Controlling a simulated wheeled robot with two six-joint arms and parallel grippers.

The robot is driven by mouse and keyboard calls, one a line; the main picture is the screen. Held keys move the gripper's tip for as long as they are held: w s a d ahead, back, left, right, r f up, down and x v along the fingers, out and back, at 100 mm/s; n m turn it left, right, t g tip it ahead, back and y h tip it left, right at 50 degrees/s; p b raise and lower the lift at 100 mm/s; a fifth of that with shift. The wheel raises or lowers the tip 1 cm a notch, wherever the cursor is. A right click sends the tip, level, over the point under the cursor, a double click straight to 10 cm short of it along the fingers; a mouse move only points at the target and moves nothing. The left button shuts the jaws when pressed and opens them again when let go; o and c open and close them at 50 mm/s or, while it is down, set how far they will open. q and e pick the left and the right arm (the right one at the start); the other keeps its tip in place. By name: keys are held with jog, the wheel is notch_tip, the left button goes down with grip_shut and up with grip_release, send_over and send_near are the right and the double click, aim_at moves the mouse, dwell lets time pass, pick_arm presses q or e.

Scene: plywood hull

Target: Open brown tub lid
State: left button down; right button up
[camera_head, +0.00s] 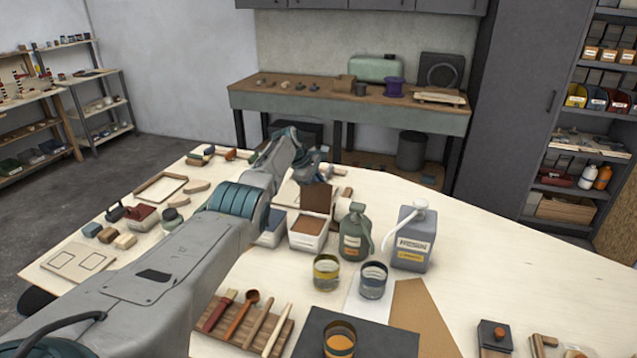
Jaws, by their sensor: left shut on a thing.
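The brown tub (296,241) is a pale box on the plywood table, right of my left forearm, with a brown inside showing. Its brown lid (316,203) stands about upright at the tub's back edge, so the tub is open. My left gripper (320,177) is at the lid's upper edge and is shut on it; the fingertips are small and partly hidden. My right gripper is not in view.
Close right of the tub stand a green bottle (355,233) and a grey jug (413,240). Two glass jars (326,274) (373,282) stand in front. A blue-grey box (270,232) is close on the left. The table's right side is fairly clear.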

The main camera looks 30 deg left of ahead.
pick_arm(q)
jog(key=shift+w+r, duration=0.1)
jog(key=shift+r, duration=0.1)
jog(key=c, duration=1.8)
grip_release()
jog(key=shift+f, duration=0.3)
jog(key=shift+p+v, duration=0.6)
jog(key=shift+v, duration=0.35)
jog(key=b+v, duration=0.2)
jog(key=v, duration=0.6)
jog(key=shift+a, duration=0.15)
jog(key=shift+r, duration=0.65)
